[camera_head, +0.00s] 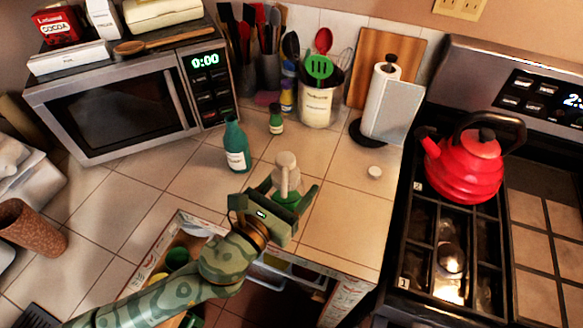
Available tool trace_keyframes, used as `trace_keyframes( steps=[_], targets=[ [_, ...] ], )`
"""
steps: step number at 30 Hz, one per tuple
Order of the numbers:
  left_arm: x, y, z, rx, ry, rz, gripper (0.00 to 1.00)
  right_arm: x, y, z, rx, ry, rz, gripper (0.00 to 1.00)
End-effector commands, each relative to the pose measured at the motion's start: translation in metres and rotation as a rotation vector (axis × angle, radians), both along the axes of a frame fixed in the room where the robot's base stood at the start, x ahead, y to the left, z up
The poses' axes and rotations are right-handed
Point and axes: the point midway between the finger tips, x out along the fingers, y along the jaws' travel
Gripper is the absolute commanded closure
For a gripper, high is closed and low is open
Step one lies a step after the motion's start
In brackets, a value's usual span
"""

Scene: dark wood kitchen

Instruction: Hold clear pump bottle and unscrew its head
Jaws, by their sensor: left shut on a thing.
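The clear pump bottle (286,197) stands upright on the tiled counter, with green at its lower part. Its beige pump head (286,168) sits on top. My left gripper (290,205), coming in from the lower left, is shut around the bottle's body, with one finger on each side. The gripper hides part of the bottle's lower front. My right gripper is not in view.
A teal bottle (236,146) and a small green-capped jar (276,120) stand behind. A small white cap (374,172) lies to the right. A red kettle (464,165) sits on the stove.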

Motion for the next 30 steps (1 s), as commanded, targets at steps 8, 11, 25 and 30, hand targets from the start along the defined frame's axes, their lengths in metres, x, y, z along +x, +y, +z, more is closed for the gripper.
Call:
trace_keyframes(
  steps=[8,11,25,30],
  targets=[
    [-0.006,0.000,0.003,-0.001,-0.002,0.000,0.67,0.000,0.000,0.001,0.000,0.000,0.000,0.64],
    [-0.006,0.000,0.003,-0.001,-0.002,0.000,0.67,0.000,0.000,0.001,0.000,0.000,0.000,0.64],
    [-0.005,0.000,-0.017,-0.001,0.000,0.000,0.67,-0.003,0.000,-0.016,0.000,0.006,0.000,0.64],
    [-0.005,0.000,-0.025,-0.001,0.000,0.001,0.67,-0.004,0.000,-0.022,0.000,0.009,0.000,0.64]
  ],
)
